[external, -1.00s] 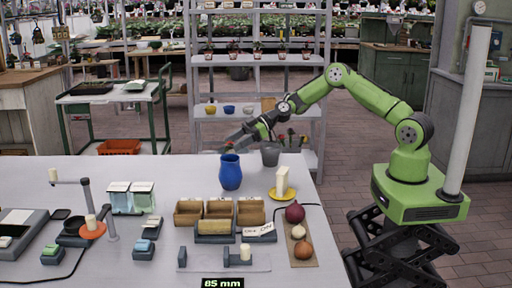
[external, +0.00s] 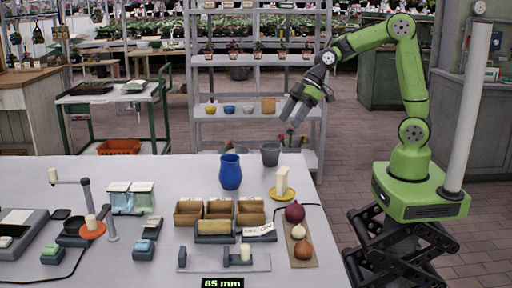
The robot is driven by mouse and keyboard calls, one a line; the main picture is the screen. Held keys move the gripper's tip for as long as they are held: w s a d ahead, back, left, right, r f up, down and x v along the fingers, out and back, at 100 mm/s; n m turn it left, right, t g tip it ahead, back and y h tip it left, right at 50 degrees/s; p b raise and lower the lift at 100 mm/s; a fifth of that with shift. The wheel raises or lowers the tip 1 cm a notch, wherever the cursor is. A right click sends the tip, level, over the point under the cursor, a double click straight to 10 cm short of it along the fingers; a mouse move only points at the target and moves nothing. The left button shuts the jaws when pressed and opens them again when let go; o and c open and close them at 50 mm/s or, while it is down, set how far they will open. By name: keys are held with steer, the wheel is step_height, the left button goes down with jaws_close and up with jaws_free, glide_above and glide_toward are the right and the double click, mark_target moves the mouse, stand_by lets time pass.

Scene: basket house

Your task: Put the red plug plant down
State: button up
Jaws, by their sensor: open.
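My gripper (external: 291,117) is open and empty, pointing down and left in front of the grey shelf rack. A small reddish plant (external: 229,144) shows behind the blue vase, at the low shelf. More red blooms (external: 291,139) show low at the rack's right side, below my gripper and apart from it. These plants are small and partly hidden, and I cannot tell which is the red plug plant.
The blue vase (external: 230,172) and grey pot (external: 270,153) stand at the white table's (external: 110,245) far edge. A yellow saucer (external: 271,196) with a cream block and several wooden bins (external: 250,212) are nearer. The rack (external: 193,85) holds pots and bowls.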

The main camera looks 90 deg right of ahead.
steer(key=s+a+r+m+h, duration=0.1)
steer(key=s+m, duration=0.1)
steer(key=s, duration=1)
steer(key=s+a+r+m+h, duration=0.2)
steer(key=s+m, duration=0.1)
steer(key=s, duration=0.9)
steer(key=shift+a+r+g, duration=0.15)
steer(key=shift+a+g, duration=0.05)
steer(key=shift+g, duration=0.2)
step_height(320, 180, up, 9)
steer(key=p, duration=0.8)
